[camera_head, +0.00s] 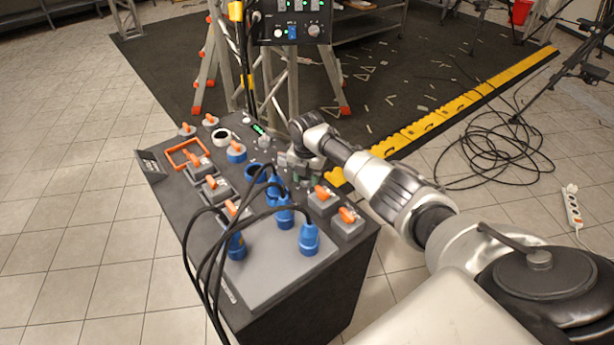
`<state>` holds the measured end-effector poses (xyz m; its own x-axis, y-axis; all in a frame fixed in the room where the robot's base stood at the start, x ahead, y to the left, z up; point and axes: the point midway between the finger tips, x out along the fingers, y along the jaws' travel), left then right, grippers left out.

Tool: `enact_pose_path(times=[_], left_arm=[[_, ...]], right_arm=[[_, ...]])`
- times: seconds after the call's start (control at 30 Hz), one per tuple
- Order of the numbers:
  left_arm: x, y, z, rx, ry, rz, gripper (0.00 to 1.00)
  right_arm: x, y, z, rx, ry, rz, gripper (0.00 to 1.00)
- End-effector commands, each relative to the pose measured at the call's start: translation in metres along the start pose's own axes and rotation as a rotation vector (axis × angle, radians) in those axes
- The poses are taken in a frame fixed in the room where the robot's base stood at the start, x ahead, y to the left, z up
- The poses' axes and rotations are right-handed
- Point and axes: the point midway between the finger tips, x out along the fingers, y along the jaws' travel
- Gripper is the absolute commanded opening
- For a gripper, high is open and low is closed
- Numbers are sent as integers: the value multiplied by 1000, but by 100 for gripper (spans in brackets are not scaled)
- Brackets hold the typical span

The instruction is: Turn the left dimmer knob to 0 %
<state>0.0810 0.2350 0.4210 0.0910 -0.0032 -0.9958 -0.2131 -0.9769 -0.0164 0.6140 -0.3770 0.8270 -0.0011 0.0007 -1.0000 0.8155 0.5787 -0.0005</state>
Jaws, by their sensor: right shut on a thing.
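A dark, slanted control console (345,262) stands at the centre. On its far part is a small lit green display (258,129), with a small grey knob (265,142) just below it. My right gripper (288,161) is down at the console's top, to the right of that display, and is shut on a small knob. The jaws and wrist hide most of the held knob, so its pointer and setting cannot be read. I cannot tell which dimmer knob it is. My left gripper is not in view.
Orange-handled switches (321,193) and blue plugs (309,238) with black cables crowd the console near the gripper. An orange frame (185,153) lies at its left. A truss stand with a control box (296,22) rises behind. Tiled floor is clear at left.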

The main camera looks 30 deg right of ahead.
Motion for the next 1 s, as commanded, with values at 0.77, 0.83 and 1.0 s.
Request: enact_pose_path(times=[0.77,0.83,1.0], left_arm=[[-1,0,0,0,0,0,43],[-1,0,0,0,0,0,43],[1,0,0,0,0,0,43]], right_arm=[[-27,1,1,-2,-4,4,66],[-41,1,1,-1,-4,5,66],[-75,1,1,-1,-4,5,66]])
